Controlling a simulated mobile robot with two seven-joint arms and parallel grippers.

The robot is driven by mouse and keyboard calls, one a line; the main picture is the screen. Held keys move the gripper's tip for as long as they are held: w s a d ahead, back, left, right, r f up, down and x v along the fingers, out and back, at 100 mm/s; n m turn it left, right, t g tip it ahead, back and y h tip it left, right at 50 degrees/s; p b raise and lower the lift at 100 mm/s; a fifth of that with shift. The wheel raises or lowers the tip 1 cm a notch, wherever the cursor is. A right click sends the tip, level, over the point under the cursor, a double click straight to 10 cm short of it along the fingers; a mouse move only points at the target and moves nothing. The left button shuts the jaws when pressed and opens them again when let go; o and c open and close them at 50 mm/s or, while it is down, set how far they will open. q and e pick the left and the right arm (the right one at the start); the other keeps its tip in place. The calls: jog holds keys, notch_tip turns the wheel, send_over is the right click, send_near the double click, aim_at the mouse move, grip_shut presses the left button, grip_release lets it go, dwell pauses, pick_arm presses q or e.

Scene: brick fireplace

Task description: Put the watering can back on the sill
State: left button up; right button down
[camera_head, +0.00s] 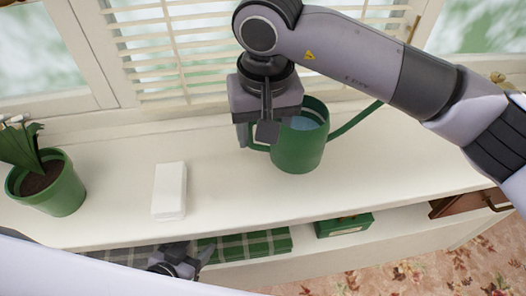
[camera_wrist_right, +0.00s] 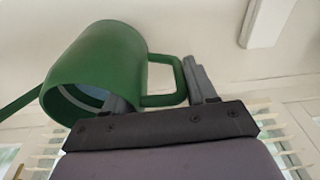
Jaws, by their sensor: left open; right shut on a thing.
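The green watering can (camera_head: 298,148) is upright at the white sill (camera_head: 400,145), below the slatted window. I cannot tell whether its base touches the sill. Its spout points right. My right gripper (camera_head: 257,134) is shut on the loop handle at the can's left side. In the right wrist view, the can (camera_wrist_right: 98,62) has its handle between the two fingers of the gripper (camera_wrist_right: 160,92), and the blue inside shows at its open top. My left gripper (camera_head: 185,258) is low at the front, by the shelf below the sill, open and partly hidden by my own arm.
A white box (camera_head: 169,188) lies on the sill left of the can. A potted plant (camera_head: 55,190) stands at the far left. The sill right of the can is clear. Folded green plaid cloth (camera_head: 250,245) and a green box (camera_head: 344,225) are on the shelf below.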

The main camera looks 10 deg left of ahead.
notch_tip(320, 180, down, 6)
jog(key=shift+r, duration=0.15)
dwell(0.3)
jog(key=shift+f, duration=0.2)
jog(key=shift+f, duration=0.15)
jog(key=shift+c, duration=1.7)
grip_release()
